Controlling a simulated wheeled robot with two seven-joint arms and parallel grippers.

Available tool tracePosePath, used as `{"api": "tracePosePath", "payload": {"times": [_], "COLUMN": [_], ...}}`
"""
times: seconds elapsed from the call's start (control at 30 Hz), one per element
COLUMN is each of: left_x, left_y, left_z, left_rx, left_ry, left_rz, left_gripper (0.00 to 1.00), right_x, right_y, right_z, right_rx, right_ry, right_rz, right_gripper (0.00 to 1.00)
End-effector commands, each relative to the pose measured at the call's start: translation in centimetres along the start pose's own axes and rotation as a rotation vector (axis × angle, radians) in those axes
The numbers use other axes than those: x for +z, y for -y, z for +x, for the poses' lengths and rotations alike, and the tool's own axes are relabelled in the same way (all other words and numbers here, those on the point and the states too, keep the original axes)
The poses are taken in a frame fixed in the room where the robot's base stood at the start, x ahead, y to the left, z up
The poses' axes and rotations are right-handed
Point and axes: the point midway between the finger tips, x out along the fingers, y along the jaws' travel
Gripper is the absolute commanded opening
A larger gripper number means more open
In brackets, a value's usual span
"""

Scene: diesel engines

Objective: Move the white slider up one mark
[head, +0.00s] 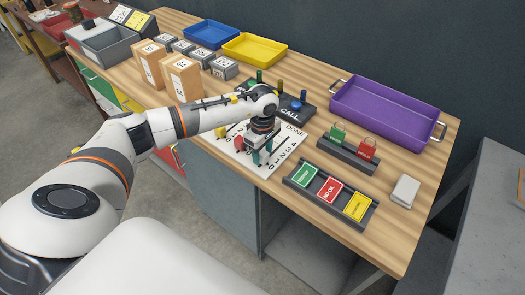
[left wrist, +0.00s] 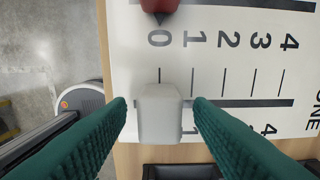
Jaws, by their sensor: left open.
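The white slider (left wrist: 160,112) sits on the dark slot line of the white marked board (left wrist: 225,20) in the left wrist view, in line with the first tick, the one under the printed 0. My left gripper (left wrist: 160,106) is open, with one green finger on each side of the slider and a visible gap to each. A red slider (left wrist: 160,5) shows at the top edge, also by a 0. In the head view, my left gripper (head: 262,155) is low over the board (head: 285,140) and hides the white slider. The red slider (head: 239,143) stands beside the gripper. My right gripper is out of view.
A yellow slider (head: 220,131) stands left of the red one. A rack of coloured tags (head: 330,192) lies right of the board near the front edge. A dark CALL box (head: 293,110) is behind the gripper. A purple tray (head: 385,112) is at the back right.

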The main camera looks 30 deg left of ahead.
Motion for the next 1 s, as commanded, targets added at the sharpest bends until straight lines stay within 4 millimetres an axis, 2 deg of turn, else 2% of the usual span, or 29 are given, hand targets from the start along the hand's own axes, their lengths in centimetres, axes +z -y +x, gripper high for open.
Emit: {"api": "tracePosePath", "payload": {"times": [0.13, 0.4, 0.47, 0.7, 0.87, 1.0], "left_x": [0.0, 0.0, 0.0, 0.0, 0.0, 0.0], "left_y": [0.0, 0.0, 0.0, 0.0, 0.1, 1.3], "left_z": [0.9, 1.0, 1.0, 1.0, 1.1, 1.6], "left_rx": [0.0, -0.001, -0.001, -0.001, -0.001, -0.003], "left_ry": [0.001, 0.001, 0.001, 0.0, 0.0, -0.001], "left_rz": [-0.001, 0.0, 0.0, -0.001, -0.001, -0.002], "left_gripper": [0.47, 0.47, 0.39, 0.0, 0.0, 0.0], "right_x": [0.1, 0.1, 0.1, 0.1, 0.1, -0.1], "right_y": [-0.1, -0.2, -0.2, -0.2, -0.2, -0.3], "right_z": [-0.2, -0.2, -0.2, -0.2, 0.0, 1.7], "right_rx": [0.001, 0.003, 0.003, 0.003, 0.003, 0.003], "right_ry": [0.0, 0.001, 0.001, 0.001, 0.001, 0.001], "right_rz": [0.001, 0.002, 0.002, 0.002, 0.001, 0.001], "right_gripper": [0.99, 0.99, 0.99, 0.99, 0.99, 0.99]}}
